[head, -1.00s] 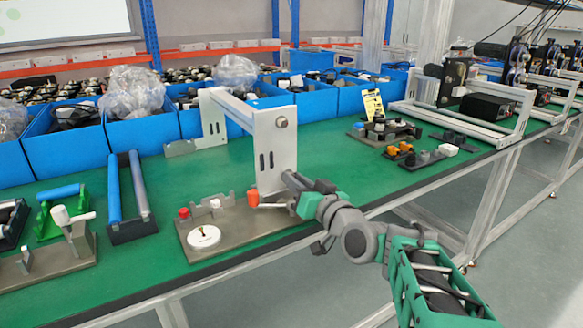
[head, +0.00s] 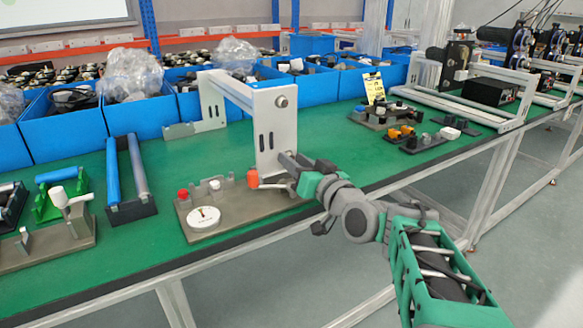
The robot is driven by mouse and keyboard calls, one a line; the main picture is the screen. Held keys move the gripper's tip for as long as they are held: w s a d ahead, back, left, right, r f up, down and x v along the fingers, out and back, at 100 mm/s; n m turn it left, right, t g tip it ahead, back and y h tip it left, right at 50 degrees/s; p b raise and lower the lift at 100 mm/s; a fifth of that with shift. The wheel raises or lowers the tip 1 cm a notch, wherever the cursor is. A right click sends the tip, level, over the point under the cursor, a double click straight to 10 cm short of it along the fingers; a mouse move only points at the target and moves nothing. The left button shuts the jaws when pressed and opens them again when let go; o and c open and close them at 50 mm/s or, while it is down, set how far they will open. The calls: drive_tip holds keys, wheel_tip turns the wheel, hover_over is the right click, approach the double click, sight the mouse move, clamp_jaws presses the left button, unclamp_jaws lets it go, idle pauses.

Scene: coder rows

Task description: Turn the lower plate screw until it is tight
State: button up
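The upright silver plate (head: 272,135) of a metal frame stands on the green bench. A round screw (head: 282,101) shows near its top right. My gripper (head: 288,161) is at the lower right of this plate, with its dark fingers pointing at the plate face. The lower plate screw cannot be seen; my gripper covers that area. I cannot tell whether the fingers are closed on it. My arm reaches in from the lower right.
Left of the plate's foot, a grey fixture (head: 240,212) carries a white dial (head: 203,217), a red knob (head: 183,194) and an orange-handled part (head: 253,178). Blue bins (head: 134,116) line the back. Small black and orange parts (head: 402,132) lie to the right.

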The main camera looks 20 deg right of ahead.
drive_tip(key=n+b, duration=0.1)
drive_tip(key=b, duration=0.1)
drive_tip(key=n+b, duration=0.2)
drive_tip(key=b, duration=0.1)
drive_tip(key=shift+f+n+b, duration=0.3)
drive_tip(key=shift+f+b, duration=0.05)
drive_tip(key=shift+f, duration=0.05)
drive_tip(key=n+b, duration=0.3)
drive_tip(key=b, duration=0.2)
drive_tip(key=shift+n+b, duration=0.7)
drive_tip(key=shift+b, duration=0.05)
drive_tip(key=shift+r, duration=0.4)
drive_tip(key=shift+f, duration=0.1)
drive_tip(key=shift+c, duration=0.4)
clamp_jaws()
